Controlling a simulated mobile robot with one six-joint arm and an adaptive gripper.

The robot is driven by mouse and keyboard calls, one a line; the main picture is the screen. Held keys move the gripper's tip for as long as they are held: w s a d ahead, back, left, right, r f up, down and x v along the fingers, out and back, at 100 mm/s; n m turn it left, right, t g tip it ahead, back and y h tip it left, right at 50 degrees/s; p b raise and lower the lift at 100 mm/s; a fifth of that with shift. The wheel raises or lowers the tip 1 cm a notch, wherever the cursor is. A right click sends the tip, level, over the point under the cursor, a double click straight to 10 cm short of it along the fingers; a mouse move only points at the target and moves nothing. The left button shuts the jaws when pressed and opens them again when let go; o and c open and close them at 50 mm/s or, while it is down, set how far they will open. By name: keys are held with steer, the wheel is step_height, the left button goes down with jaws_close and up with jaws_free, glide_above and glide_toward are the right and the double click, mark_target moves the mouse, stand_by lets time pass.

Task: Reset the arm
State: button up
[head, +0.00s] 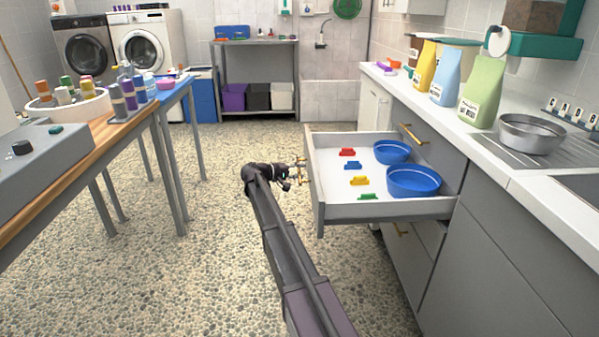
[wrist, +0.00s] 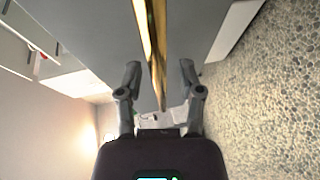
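My arm reaches forward over the floor, and my gripper (head: 291,174) is at the front of an open grey drawer (head: 337,213). In the wrist view my gripper (wrist: 160,68) has its two fingers spread apart. The drawer's brass handle (wrist: 151,40) runs between the fingers, with a visible gap on either side. I cannot tell how deep the handle sits between them. The drawer holds two blue bowls (head: 413,181) and several small coloured pieces, such as a red one (head: 347,152) and a yellow one (head: 359,181).
The counter (head: 445,104) on the right carries food bags (head: 483,92) and a metal bowl (head: 531,133). A wooden-topped table (head: 90,143) stands at left with bottles. Washing machines (head: 147,45) and a steel table (head: 256,45) are at the back. The floor between is clear.

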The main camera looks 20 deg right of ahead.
steer(key=shift+w, duration=0.1)
stand_by(0.3)
steer(key=shift+a+r+p, duration=0.2)
steer(key=shift+a+p, duration=0.1)
steer(key=shift+a, duration=0.05)
steer(key=s+a+f+y+p, duration=0.25)
steer(key=s+a+y, duration=0.35)
steer(key=s, duration=0.7)
steer(key=s+a+f+g+y+p, duration=0.1)
steer(key=s+a+f+y, duration=0.35)
steer(key=s+a, duration=0.6)
steer(key=s+a+f+y+p, duration=0.25)
steer(key=s+a+y, duration=0.2)
steer(key=s, duration=1.05)
step_height(320, 180, up, 37)
steer(key=p, duration=3.6)
steer(key=shift+d+y+p, duration=0.35)
steer(key=shift+y, duration=0.05)
steer(key=shift+w, duration=0.15)
